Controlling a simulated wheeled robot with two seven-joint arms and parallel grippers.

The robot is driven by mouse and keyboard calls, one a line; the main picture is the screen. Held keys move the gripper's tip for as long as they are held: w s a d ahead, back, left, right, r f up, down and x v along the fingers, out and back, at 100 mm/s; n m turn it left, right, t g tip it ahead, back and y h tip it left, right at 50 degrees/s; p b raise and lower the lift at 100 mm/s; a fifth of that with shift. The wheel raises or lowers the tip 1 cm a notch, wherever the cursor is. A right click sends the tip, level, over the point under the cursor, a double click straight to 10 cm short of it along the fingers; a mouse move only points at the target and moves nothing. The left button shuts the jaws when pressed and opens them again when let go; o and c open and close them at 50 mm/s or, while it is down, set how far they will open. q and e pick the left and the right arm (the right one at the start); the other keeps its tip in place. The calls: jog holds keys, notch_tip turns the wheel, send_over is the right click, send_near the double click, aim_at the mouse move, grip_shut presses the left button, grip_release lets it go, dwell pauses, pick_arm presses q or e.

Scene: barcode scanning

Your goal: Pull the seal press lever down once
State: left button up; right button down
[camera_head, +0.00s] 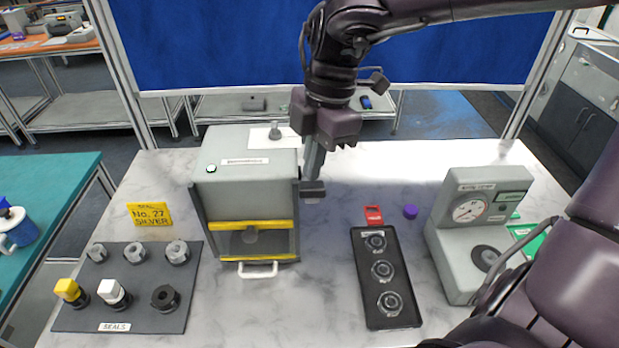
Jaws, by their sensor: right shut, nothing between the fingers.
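The grey seal press (230,175) stands left of the middle of the table, with a yellow-edged clear guard (265,226) at its front. A white handle (258,274) sticks out below the guard. My right gripper (312,190) is shut and empty, pointing down close beside the press's right side. Whether it touches the press I cannot tell. I cannot make out a separate lever; the gripper covers part of that side. My left gripper is not in view.
A dark board of seals (140,255) lies left, with a yellow card (149,215) behind it. A black tray (372,312) with several round parts lies right of the press. A grey gauge machine (455,260) stands further right. A purple cap (410,211) lies between.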

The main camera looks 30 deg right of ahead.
jog(key=shift+f, duration=0.1)
dwell(0.4)
notch_tip(320, 180, down, 4)
jog(key=b, duration=0.4)
jog(key=shift+s+f, duration=0.1)
jog(key=shift+f, duration=0.1)
notch_tip(320, 180, down, 7)
jog(key=b, duration=0.5)
jog(key=p, duration=0.8)
send_near(313, 185)
jog(key=f, duration=0.1)
jog(key=a+f, duration=0.1)
jog(key=f, duration=0.1)
jog(key=a+f, duration=0.1)
jog(key=f, duration=0.1)
jog(key=shift+f, duration=0.15)
jog(key=shift+d, duration=0.1)
jog(key=shift+r+p, duration=1.75)
jog(key=shift+r, duration=0.3)
